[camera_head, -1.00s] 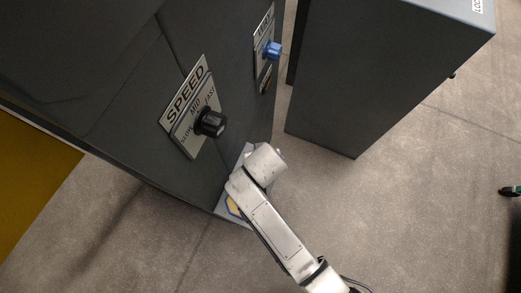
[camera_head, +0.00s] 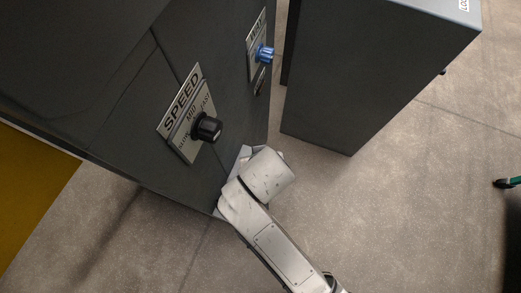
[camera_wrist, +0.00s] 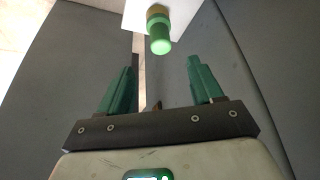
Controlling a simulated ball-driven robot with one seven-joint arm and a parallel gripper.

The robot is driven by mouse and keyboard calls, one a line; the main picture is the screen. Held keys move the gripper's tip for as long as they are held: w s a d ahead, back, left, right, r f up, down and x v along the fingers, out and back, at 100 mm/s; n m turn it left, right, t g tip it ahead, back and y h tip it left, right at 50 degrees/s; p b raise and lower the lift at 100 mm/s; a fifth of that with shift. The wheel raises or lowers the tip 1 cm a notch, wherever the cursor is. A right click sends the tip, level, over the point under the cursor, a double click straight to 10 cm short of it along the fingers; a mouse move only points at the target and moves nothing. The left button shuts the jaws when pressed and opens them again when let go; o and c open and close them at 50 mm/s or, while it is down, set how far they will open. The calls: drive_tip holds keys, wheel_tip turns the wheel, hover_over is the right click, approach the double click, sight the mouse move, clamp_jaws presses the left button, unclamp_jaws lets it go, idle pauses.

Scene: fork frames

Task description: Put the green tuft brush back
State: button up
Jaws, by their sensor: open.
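In the wrist view my gripper (camera_wrist: 160,64) is open, its two green fingers apart with nothing between them. Just beyond the fingertips, a rounded green cylinder (camera_wrist: 160,40) with a yellowish-brown collar sticks out from a white surface (camera_wrist: 185,12). I cannot tell whether it is the brush. In the head view a small green item with a dark end (camera_head: 508,183) shows at the right edge, too small to identify. My wrist hides my fingers in the head view, low beside the dark cabinet's corner.
The dark cabinet (camera_head: 100,120) carries a SPEED plate with a black knob (camera_head: 207,128) and a blue knob (camera_head: 264,54). A second dark cabinet (camera_head: 365,70) stands to the right. Open concrete floor (camera_head: 400,220) lies in front, with a yellow area (camera_head: 30,185) at left.

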drive_tip(key=s+d+m+g, duration=0.1)
drive_tip(key=s+d, duration=0.4)
drive_tip(key=d, duration=0.4)
drive_tip(key=s+d+g, duration=0.1)
drive_tip(key=s+d, duration=0.4)
drive_tip(key=d, duration=0.4)
drive_tip(key=s+d+m+g+h, duration=0.1)
drive_tip(key=s+d, duration=0.4)
drive_tip(key=d, duration=0.5)
drive_tip(key=shift+s+m+g, duration=0.25)
drive_tip(key=shift+m+g, duration=0.05)
drive_tip(key=shift+g, duration=0.1)
drive_tip(key=shift+r, duration=0.1)
drive_tip(key=shift+c, duration=0.4)
